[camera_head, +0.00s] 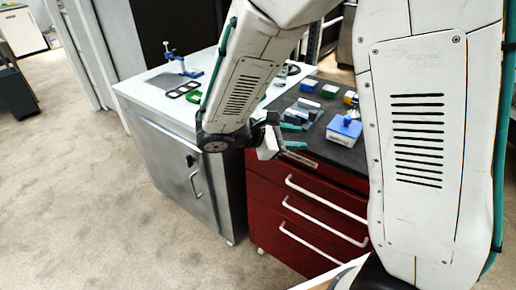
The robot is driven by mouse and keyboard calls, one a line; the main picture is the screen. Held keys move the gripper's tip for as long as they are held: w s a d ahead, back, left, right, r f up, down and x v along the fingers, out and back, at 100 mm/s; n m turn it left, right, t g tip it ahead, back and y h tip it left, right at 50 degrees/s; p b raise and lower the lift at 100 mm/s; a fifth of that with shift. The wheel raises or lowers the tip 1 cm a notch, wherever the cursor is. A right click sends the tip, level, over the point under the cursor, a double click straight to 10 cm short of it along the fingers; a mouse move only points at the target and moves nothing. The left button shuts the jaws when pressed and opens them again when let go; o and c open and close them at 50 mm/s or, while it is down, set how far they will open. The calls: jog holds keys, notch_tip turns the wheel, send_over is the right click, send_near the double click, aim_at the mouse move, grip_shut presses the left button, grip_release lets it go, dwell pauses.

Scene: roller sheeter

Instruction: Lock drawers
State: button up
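The red drawer cabinet (268,205) stands at the centre right, with white bar handles on its stacked drawers. The top drawer (322,199), the middle drawer (318,225) and the lower drawer (300,252) look closed, flush with the front. A pale strip (300,159) lies along the upper front edge; I cannot make out a lock or key there. My gripper (295,136) is just above the cabinet's front top edge. Its two teal fingertips are apart, with nothing visible between them. My arm hides the cabinet's right side.
The dark cabinet top holds a blue-and-white box (344,127), a green box (329,90) and other small items. A grey metal cabinet (165,165) with a white top stands close on the left, bearing a blue stand (190,70). The floor (90,210) at left is clear.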

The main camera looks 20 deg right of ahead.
jog(key=w+a+f+n+t+h, duration=0.1)
jog(key=w+a+f+n+t, duration=0.7)
jog(key=a+f+n+t, duration=0.3)
jog(key=w+d+f+g, duration=0.1)
jog(key=w+d, duration=0.3)
jog(key=d, duration=0.2)
jog(key=shift+w+d+f, duration=0.15)
jog(key=shift+w+d, duration=0.05)
jog(key=shift+w, duration=0.2)
jog(key=c, duration=0.7)
